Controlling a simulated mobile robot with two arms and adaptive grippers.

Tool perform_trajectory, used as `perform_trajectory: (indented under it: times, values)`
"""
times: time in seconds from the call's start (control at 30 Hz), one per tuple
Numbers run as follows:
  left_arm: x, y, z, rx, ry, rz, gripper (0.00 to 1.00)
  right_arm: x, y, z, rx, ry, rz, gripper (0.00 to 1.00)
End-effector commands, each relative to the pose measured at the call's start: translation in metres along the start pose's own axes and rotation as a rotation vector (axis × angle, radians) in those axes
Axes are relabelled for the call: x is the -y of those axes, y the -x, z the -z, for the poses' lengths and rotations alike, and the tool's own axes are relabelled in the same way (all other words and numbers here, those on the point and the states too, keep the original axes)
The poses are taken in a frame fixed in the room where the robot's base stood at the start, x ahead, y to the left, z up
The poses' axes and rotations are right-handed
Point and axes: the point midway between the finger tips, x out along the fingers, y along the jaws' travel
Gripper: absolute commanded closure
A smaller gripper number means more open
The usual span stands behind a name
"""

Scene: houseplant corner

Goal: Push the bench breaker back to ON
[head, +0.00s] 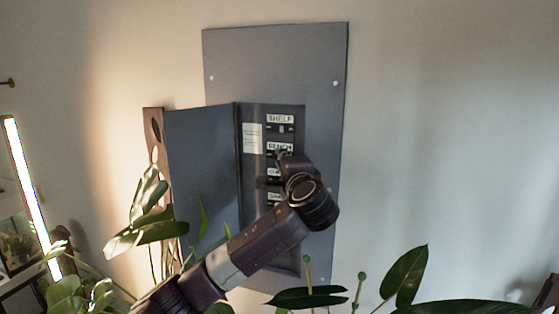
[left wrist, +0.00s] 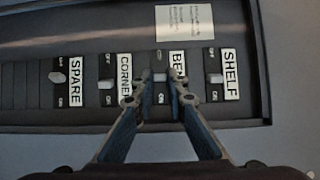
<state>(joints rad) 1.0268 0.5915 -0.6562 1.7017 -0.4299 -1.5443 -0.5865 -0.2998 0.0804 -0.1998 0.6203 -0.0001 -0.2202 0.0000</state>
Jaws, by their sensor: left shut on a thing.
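The bench breaker shows in the left wrist view as a small pale toggle (left wrist: 160,77) beside a label reading "BE", the rest of which a finger covers. Its toggle sits about midway between the OFF mark above and the ON mark below. My left gripper (left wrist: 161,76) is shut on this toggle, one fingertip on each side. In the head view my left gripper (head: 281,154) reaches into the open grey breaker panel (head: 275,65) at the BENCH label (head: 280,147), and my wrist hides much of the lower rows. My right gripper is not in view.
The shelf (left wrist: 215,79), corner (left wrist: 106,85) and spare (left wrist: 57,76) toggles flank the bench one; spare sits higher than corner. The panel door (head: 200,170) stands open to the left. Plant leaves (head: 145,220) rise in front, with more at lower right (head: 405,275).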

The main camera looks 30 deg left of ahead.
Motion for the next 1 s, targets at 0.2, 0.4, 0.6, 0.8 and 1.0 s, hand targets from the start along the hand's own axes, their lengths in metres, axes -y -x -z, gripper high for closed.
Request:
perform_trajectory:
  times: [0.2, 0.4, 0.6, 0.8, 1.0]
  values:
    - [-0.0008, 0.0002, 0.0023, 0.045, -0.001, -0.002, 1.0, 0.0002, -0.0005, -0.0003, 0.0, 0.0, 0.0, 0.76]
    - [-0.0007, 0.0, 0.002, 0.052, -0.001, -0.001, 1.0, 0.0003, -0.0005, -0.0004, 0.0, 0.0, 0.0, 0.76]
    - [-0.0008, -0.0001, 0.002, 0.051, -0.001, -0.001, 1.0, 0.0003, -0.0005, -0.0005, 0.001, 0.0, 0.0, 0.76]
    - [-0.0006, -0.0002, 0.0019, 0.051, -0.001, -0.001, 0.7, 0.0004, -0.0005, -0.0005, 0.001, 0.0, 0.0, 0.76]
    - [-0.0004, -0.0001, 0.002, 0.051, -0.001, 0.0, 0.7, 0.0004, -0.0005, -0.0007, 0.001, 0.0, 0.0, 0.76]
